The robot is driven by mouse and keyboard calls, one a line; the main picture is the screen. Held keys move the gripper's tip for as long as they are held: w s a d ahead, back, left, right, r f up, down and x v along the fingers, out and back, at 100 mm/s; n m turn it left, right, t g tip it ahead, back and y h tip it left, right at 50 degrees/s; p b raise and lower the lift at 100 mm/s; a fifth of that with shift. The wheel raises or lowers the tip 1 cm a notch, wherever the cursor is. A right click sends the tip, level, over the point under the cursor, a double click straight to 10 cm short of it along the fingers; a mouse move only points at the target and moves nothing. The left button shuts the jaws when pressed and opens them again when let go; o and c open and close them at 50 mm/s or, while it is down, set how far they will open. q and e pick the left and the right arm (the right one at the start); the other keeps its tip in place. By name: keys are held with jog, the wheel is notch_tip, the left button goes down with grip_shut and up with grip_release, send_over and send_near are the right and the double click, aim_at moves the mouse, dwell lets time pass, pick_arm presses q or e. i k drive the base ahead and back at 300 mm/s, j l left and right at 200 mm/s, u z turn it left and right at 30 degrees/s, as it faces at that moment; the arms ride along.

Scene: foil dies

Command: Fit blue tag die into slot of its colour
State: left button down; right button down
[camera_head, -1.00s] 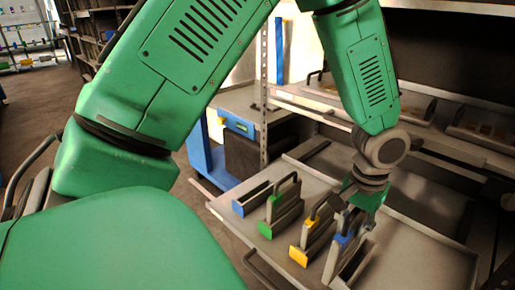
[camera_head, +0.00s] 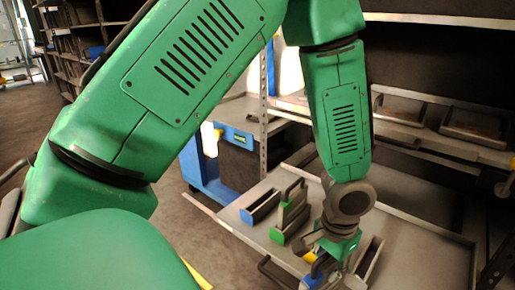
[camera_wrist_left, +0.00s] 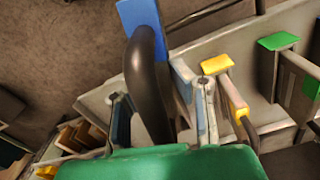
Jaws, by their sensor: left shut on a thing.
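The blue tag die (camera_wrist_left: 142,16) has a blue end and a dark curved handle (camera_wrist_left: 148,85) in the left wrist view. My left gripper (camera_wrist_left: 163,103) is shut on that handle. In the head view, the left gripper (camera_head: 338,250) holds the die (camera_head: 316,272) over the tray's near edge, partly hidden by the gripper. The blue slot (camera_head: 259,207) is an empty holder at the tray's left, with the green holder between it and the gripper. I cannot tell the die's height above the tray. My right gripper is out of view.
A green-tagged die (camera_head: 293,207) stands in the green holder (camera_head: 276,238). A yellow-tagged die (camera_wrist_left: 236,100) is by the yellow-marked holder (camera_wrist_left: 216,65). An empty grey holder (camera_head: 369,262) is right of the gripper. The tray (camera_head: 425,240) is bare at right; shelves stand behind.

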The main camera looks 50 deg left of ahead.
aim_at(262, 211)
jog(key=k+j, duration=0.1)
jog(key=j, duration=0.9)
jog(key=k+j, duration=0.15)
jog(key=j, duration=0.4)
jog(key=i+j, duration=0.15)
jog(key=i, duration=0.35)
